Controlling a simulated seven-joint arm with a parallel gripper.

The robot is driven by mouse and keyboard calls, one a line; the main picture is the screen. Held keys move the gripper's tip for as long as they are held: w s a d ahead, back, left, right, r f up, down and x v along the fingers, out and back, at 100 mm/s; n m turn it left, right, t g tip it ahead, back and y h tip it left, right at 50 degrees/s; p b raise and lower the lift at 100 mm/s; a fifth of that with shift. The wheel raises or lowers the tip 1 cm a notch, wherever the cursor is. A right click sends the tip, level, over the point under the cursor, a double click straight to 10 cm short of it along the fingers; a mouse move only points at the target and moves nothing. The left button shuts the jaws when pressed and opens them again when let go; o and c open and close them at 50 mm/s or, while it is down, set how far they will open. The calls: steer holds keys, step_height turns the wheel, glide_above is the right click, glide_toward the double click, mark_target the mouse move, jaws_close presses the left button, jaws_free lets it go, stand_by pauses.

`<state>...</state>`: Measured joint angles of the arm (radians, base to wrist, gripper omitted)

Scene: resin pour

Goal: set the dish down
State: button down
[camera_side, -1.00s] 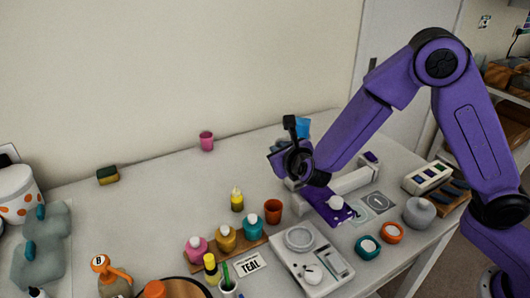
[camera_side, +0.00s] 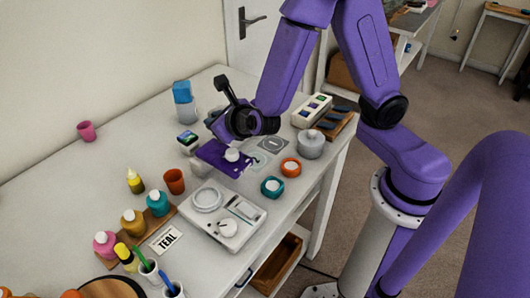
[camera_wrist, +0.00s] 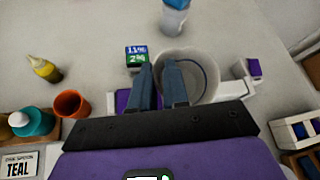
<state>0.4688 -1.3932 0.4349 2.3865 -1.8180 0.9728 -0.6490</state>
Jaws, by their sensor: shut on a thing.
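A wide, pale grey, translucent round dish (camera_wrist: 205,62) shows in the wrist view at my fingertips. My gripper (camera_wrist: 160,82) is shut on it, seemingly at its left wall, with one finger over its opening and the other at its left. The dish is mostly hidden there by my gripper. I cannot tell whether its base touches what lies below.
A small green-and-blue box (camera_wrist: 137,56) stands close left of the dish. A blue-topped bottle (camera_side: 183,93) stands behind.

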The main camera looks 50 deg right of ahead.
steer(key=shift+g, duration=0.8)
steer(key=s+d+f, duration=0.1)
steer(key=s+d, duration=0.1)
steer(key=s+d+f, duration=0.2)
steer(key=s, duration=0.1)
steer(key=s+d+f, duration=0.1)
steer(key=s+d, duration=0.2)
steer(key=shift+s+f, duration=0.1)
steer(key=shift+f, duration=2.95)
steer(key=c, duration=1.1)
jaws_free()
